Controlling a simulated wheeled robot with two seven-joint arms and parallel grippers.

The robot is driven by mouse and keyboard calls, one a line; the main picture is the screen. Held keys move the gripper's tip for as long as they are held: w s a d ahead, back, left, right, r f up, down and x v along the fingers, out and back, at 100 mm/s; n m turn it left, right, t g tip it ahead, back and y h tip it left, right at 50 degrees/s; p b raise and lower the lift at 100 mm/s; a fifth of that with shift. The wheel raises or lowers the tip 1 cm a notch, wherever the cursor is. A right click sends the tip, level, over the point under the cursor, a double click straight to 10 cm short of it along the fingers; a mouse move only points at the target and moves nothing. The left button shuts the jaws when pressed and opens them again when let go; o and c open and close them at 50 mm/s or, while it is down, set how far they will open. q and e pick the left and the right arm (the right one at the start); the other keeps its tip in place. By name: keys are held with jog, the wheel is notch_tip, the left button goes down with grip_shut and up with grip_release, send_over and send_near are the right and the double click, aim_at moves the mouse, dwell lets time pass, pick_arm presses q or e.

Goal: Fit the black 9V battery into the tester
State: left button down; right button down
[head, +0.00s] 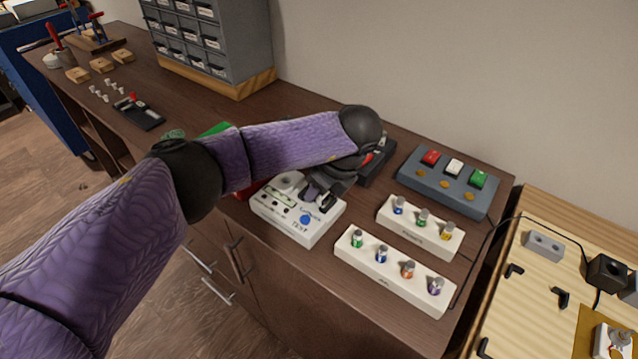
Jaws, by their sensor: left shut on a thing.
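The tester is a white box (296,226) with a blue button and dark printed markings, near the front edge of the brown bench. My left gripper (322,196) is right over the tester's back right part, pointing down. It is shut on a small dark thing, which I take to be the black 9V battery. The fingers and wrist hide most of it, and I cannot tell whether it touches the tester or sits in a slot. My right gripper is not in view.
Two white blocks with coloured knobs (390,272) (420,233) stand to the right. Behind them is a blue-grey box (448,186) with red, white and green buttons. A dark case lies behind my gripper. A grey drawer cabinet (225,50) stands at the back left.

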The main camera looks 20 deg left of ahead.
pick_arm(q)
jog(key=shift+f, duration=0.3)
jog(key=shift+c, duration=1.4)
grip_release()
jog(key=shift+o, duration=1.1)
jog(key=shift+w, duration=0.1)
jog(key=shift+f, duration=0.1)
jog(key=shift+c, duration=0.3)
